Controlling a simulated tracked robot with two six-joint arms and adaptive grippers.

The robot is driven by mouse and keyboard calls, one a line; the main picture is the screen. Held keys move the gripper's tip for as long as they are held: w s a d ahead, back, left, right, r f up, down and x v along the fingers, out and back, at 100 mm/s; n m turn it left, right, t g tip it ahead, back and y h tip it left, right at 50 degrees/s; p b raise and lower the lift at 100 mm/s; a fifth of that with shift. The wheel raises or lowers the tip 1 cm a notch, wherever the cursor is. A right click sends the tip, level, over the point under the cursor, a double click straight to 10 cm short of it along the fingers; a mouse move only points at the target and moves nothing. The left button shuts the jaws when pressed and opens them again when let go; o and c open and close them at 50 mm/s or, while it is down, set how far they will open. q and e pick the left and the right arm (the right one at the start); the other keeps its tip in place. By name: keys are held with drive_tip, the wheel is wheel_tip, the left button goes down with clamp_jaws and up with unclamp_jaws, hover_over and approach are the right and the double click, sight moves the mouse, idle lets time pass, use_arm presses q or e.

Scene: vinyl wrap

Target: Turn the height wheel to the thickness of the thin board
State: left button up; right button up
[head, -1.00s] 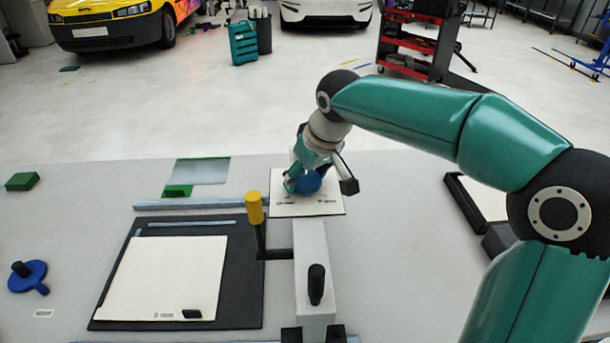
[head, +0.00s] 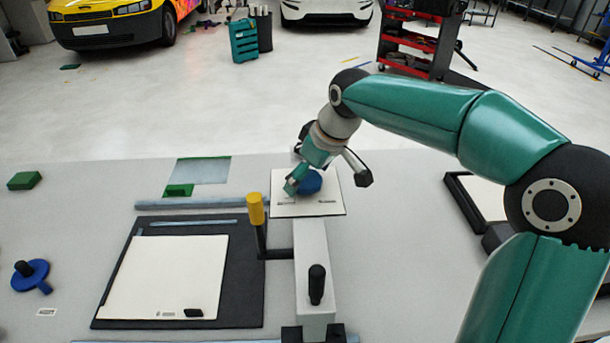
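The blue height wheel (head: 310,182) lies at the back middle of the table, over a white plate (head: 327,207) with small dark print. My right gripper (head: 328,184) reaches down to it from the upper right. Its fingers are spread apart. One finger is at the wheel's left side, and the other stands off to the right, clear of it. I cannot tell whether the left finger touches the wheel. A white board (head: 165,275) lies on a black base at the left; I cannot tell if it is the thin board. My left gripper is not in view.
A yellow-topped lever (head: 255,209) stands by a grey rail (head: 311,255) with a black knob. A blue knobbed disc (head: 30,274) and green block (head: 24,180) lie at the left. A black-edged tray (head: 467,207) is at the right, partly behind my arm.

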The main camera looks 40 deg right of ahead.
drive_tip(key=v, duration=1.2)
drive_tip(key=shift+f, duration=0.1)
idle(0.4)
